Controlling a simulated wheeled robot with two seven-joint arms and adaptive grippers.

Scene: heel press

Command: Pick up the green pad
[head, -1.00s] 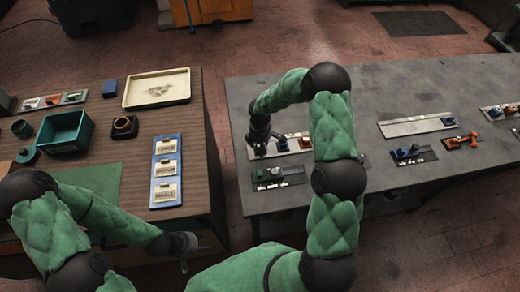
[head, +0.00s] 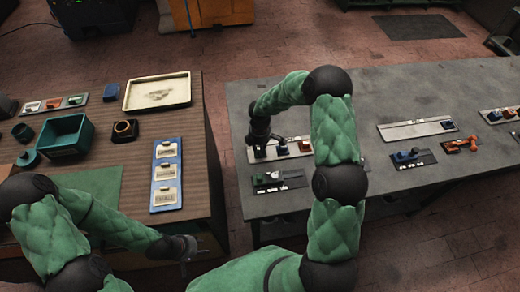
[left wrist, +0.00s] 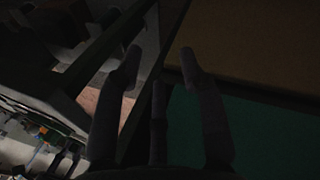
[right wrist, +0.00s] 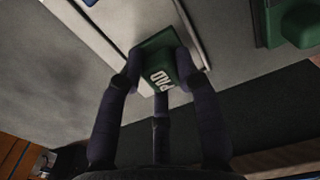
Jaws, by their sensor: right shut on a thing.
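The green pad (right wrist: 158,45), marked PAD, is between the fingertips of my right gripper (right wrist: 158,68) in the right wrist view. The gripper is shut on it, over a pale tray (right wrist: 205,25). I cannot tell whether the pad still touches the tray. In the head view my right gripper (head: 258,148) is at the tray's left end and the pad is hidden. My left gripper (head: 188,247) is low by the right edge of the left table. In the left wrist view its fingers (left wrist: 160,60) are apart, with nothing between them.
A blue block (head: 282,149) and an orange block (head: 304,146) sit on the same tray. A dark fixture (head: 279,180) with green parts lies in front. The left table holds a green bin (head: 66,150), a cream tray (head: 157,90) and a blue card board (head: 166,175). A floor gap separates the tables.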

